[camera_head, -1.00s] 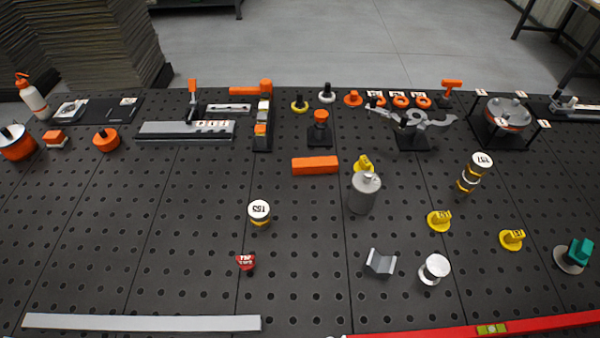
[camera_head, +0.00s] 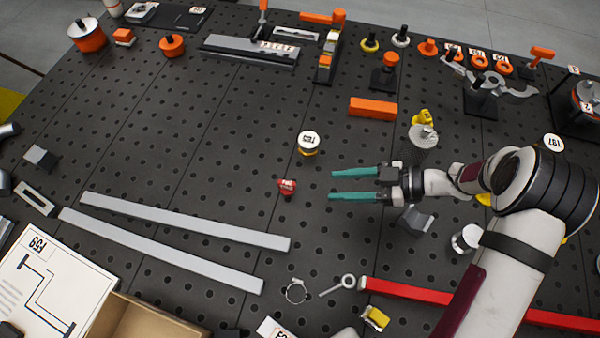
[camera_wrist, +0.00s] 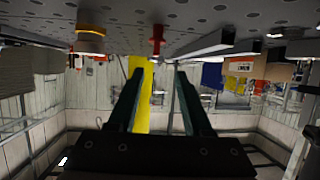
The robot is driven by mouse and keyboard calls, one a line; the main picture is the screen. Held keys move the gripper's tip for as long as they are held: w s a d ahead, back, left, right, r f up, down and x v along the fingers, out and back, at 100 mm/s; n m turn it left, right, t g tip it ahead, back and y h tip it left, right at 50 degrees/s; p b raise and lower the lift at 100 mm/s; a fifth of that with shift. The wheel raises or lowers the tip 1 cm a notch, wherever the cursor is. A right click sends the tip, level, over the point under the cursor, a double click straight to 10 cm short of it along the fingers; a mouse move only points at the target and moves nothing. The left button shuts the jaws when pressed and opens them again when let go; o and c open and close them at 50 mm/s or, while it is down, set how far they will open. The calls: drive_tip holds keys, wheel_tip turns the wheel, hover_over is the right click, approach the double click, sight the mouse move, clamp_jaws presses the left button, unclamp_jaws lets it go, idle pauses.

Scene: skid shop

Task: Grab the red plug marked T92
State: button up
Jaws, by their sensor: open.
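The red plug (camera_head: 287,187) stands on the black perforated table left of centre in the head view. Its pale marking is too small to read. My gripper (camera_head: 332,184) points left, with its two teal fingers apart and nothing between them. The plug is just beyond the fingertips, apart from them in the picture. In the wrist view, which is upside down, the red plug (camera_wrist: 157,40) hangs from the tabletop at the top. It is in line with the gap between the dark fingers of my gripper (camera_wrist: 158,75).
A yellow-and-white round piece (camera_head: 308,142) stands just behind the plug and also shows in the wrist view (camera_wrist: 90,40). An orange block (camera_head: 372,108) lies farther back. Two grey bars (camera_head: 185,222) lie to the front left. A red level (camera_head: 420,292) lies in front.

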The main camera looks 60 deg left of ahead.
sight(294, 184)
drive_tip(key=x, duration=1.3)
drive_tip(key=shift+w+a, duration=0.15)
drive_tip(key=shift+a, duration=0.25)
clamp_jaws()
